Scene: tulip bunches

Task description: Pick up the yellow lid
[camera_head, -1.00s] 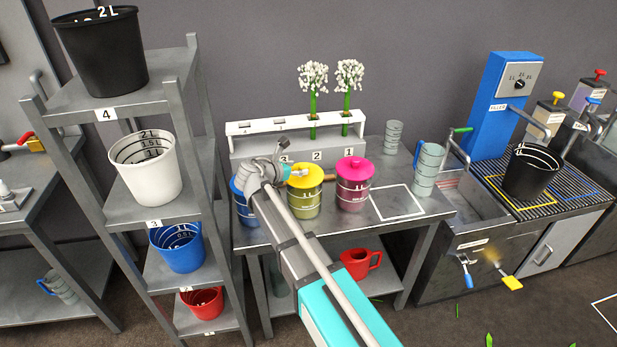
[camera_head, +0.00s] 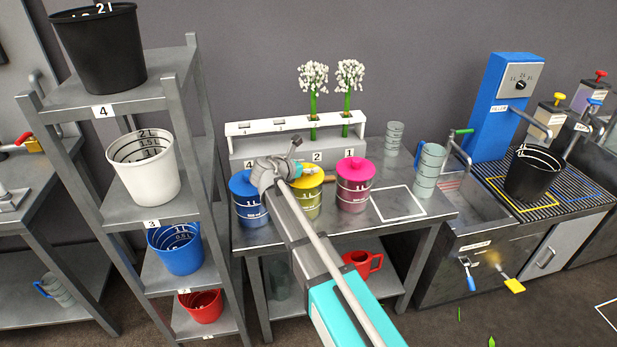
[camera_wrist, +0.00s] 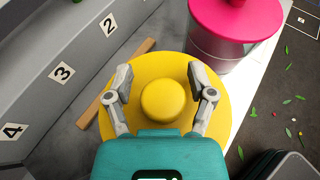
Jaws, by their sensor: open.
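The yellow lid (camera_head: 310,171) sits on a clear canister with yellowish contents (camera_head: 308,202), the middle of three on the table. In the wrist view the yellow lid (camera_wrist: 168,68) is a broad disc with a round raised knob (camera_wrist: 166,100) at its centre. My gripper (camera_wrist: 163,82) is open, with one finger on each side of the knob and a visible gap to it on both sides. In the head view my gripper (camera_head: 296,172) is over the yellow lid and hides part of its left side. The height of the fingertips above the lid is hard to tell.
A pink-lidded canister (camera_head: 354,168) stands close on the right, a blue-lidded one (camera_head: 244,184) on the left. A wooden stick (camera_wrist: 112,97) lies behind the yellow lid. A numbered grey ledge (camera_wrist: 40,85) runs behind. A white-outlined square (camera_head: 398,203) on the table is empty.

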